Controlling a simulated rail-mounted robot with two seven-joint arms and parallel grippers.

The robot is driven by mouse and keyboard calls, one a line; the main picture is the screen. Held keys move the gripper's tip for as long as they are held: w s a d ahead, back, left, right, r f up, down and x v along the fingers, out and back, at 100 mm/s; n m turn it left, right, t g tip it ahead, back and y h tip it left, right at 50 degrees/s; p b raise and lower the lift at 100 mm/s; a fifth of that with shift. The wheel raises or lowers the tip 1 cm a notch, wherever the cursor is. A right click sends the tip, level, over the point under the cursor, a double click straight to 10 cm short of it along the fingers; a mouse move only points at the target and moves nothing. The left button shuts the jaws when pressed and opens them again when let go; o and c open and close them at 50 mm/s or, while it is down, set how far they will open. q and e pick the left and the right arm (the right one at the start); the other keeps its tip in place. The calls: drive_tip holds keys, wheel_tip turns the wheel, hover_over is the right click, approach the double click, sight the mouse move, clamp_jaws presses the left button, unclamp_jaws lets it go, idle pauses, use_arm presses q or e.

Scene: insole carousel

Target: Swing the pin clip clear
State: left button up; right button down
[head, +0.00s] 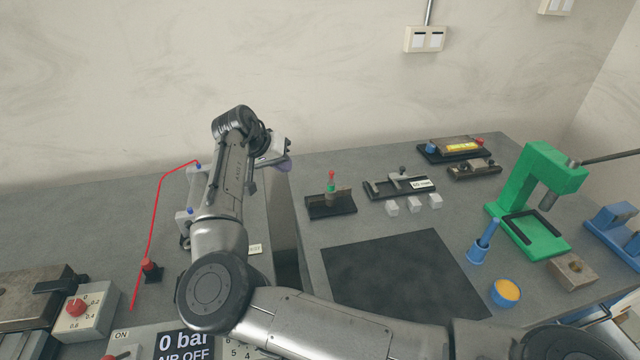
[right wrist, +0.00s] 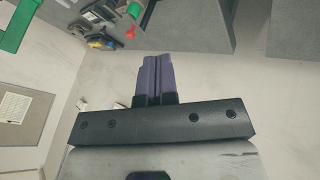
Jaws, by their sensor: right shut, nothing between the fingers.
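My right gripper (head: 284,164) is at the end of my arm, above the back of the bench by the gap between the two bench tops. Its purple fingers also show in the right wrist view (right wrist: 151,76), pressed together with nothing between them. I cannot pick out the pin clip for certain in either view. A grey fixture with blue fittings (head: 183,218) stands left of my arm, which partly hides it. A small stand (head: 331,201) with a red-and-green upright piece is to the right, apart from the gripper. My left gripper is not in view.
A red line (head: 151,225) runs along the left bench near a red-topped post (head: 151,270). A dark mat (head: 400,278) lies bare on the right bench. White cubes (head: 414,203), a green press (head: 540,200) and an orange-filled cup (head: 506,292) stand around it.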

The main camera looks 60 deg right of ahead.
sight(331, 175)
drive_tip(key=b+x, duration=0.1)
drive_tip(key=x, duration=0.2)
drive_tip(key=s+b+x, duration=0.1)
drive_tip(key=x, duration=0.3)
drive_tip(key=b+x, duration=0.2)
drive_tip(key=x, duration=0.2)
drive_tip(key=shift+s+d+r, duration=0.25)
drive_tip(key=shift+s+r, duration=0.05)
drive_tip(key=shift+s, duration=0.05)
drive_tip(key=shift+s+d+r+b, duration=0.1)
drive_tip(key=shift+s+d+b, duration=0.3)
drive_tip(key=shift+s, duration=0.45)
